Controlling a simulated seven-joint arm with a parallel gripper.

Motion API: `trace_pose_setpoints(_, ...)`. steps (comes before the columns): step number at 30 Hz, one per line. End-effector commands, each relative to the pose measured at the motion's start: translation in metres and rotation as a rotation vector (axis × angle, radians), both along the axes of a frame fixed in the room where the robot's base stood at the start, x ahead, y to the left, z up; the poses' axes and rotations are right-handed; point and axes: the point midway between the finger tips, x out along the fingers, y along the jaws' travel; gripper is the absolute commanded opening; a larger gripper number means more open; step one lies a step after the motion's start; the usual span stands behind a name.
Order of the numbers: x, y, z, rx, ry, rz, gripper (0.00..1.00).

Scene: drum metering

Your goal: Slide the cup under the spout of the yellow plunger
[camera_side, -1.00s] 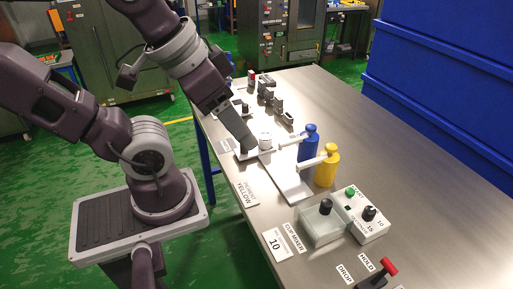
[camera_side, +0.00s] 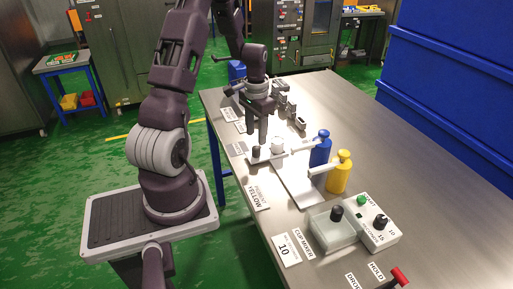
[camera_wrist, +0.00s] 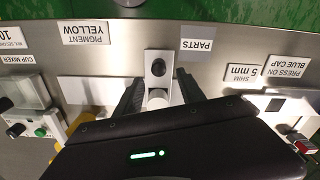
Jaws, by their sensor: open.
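The cup (camera_side: 278,145) is small and white. It sits on a light carrier with a black knob (camera_side: 256,151), at the blue plunger's end of the white track (camera_side: 303,188). The yellow plunger (camera_side: 340,172) stands beside the track, its white spout (camera_side: 318,168) reaching over it; the blue plunger (camera_side: 320,148) is nearer the cup. My gripper (camera_side: 265,138) points down over the carrier, open. In the wrist view its fingers (camera_wrist: 159,80) are apart on either side of the carrier, with the black knob (camera_wrist: 158,67) beyond them and the cup (camera_wrist: 157,98) partly hidden by my gripper's body.
A cup mixer (camera_side: 334,228) and a control box with a green button (camera_side: 362,200) stand near the track's front end. A red-handled lever (camera_side: 400,276) is at the front edge. The table's right side is clear.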

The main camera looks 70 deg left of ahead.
Motion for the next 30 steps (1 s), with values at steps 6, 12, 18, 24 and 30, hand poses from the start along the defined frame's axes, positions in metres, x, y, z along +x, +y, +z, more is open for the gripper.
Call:
trace_pose_setpoints(6, -0.001, -0.002, -0.043, -0.003, 0.004, -0.001, 0.46)
trace_pose_setpoints(12, -0.001, -0.001, -0.061, 0.0, 0.002, -0.001, 0.46)
trace_pose_setpoints(18, 0.0, -0.002, -0.062, 0.0, 0.002, -0.001, 0.46)
trace_pose_setpoints(24, 0.0, -0.002, -0.062, 0.0, 0.002, -0.001, 0.11)
trace_pose_setpoints(30, 0.0, -0.001, -0.062, 0.001, 0.001, -0.001, 0.0)
